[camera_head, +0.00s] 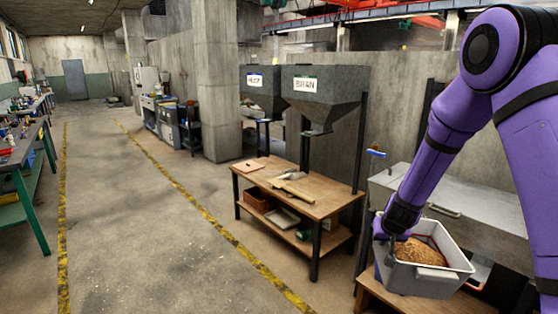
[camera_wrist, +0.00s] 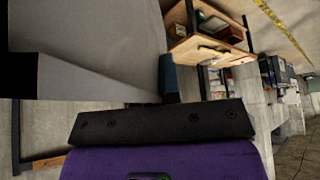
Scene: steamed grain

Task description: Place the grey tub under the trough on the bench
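The grey tub (camera_head: 432,283), holding brown grain (camera_head: 418,252), is at the lower right of the head view. My gripper (camera_head: 386,238) is at the tub's left rim and appears shut on it. In the wrist view a grey wall of the tub (camera_wrist: 95,40) fills the upper left, beside one dark finger (camera_wrist: 168,76); the other finger is hidden. A grey metal trough-like box (camera_head: 475,205) with a handle stands behind the tub. A wooden surface (camera_head: 382,296) shows below the tub; I cannot tell whether they touch.
A wooden bench (camera_head: 322,202) with flat wooden tools on top and trays below stands left of the tub. Grey hoppers (camera_head: 322,85), one labelled BRAN, hang above and behind it. The concrete floor (camera_head: 165,230) between the yellow lines is clear. A green-legged workbench (camera_head: 35,170) stands far left.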

